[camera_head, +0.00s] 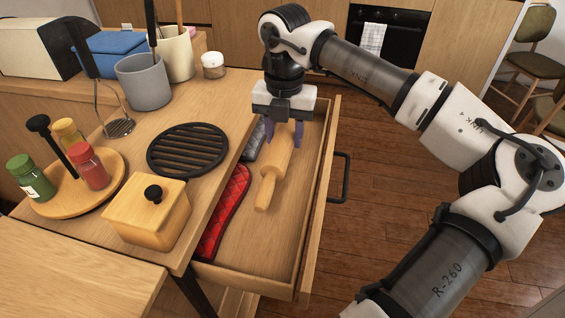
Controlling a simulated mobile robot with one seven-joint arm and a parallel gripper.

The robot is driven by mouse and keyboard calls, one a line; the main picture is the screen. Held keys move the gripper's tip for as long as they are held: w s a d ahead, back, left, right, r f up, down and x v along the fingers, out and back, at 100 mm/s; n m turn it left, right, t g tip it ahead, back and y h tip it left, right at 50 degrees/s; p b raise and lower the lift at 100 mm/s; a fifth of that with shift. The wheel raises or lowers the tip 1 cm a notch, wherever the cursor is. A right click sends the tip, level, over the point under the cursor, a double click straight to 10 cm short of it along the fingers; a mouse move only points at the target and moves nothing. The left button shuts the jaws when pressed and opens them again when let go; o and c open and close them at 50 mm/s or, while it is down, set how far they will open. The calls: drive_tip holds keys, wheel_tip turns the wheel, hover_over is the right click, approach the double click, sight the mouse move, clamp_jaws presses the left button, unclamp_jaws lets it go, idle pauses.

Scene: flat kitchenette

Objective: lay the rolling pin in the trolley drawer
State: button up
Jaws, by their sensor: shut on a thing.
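The wooden rolling pin (272,172) is in the head view, over the open trolley drawer (306,240). Its near handle points toward the front left of the drawer, and its far end is hidden behind my gripper. My gripper (284,134) points down over the far part of the drawer, with its purple fingers shut on the rolling pin. I cannot tell whether the pin touches the drawer floor. A red quilted mitt (226,205) and a dark grey item (254,142) lie along the drawer's left side.
On the trolley top are a black round trivet (187,149), a wooden box (147,212), a round tray (110,193) with jars and a grey utensil crock (145,84). The drawer's near right floor is clear. A black handle (341,178) sticks out from the drawer front.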

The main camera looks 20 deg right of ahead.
sight(284, 130)
drive_tip(key=shift+f, duration=4.35)
drive_tip(key=shift+f, duration=0.2)
drive_tip(key=o, duration=1.4)
drive_tip(key=shift+r, duration=0.1)
drive_tip(key=shift+c, duration=0.2)
drive_tip(key=shift+r, duration=0.1)
wheel_tip(284, 130, up, 12)
drive_tip(key=shift+r, duration=0.1)
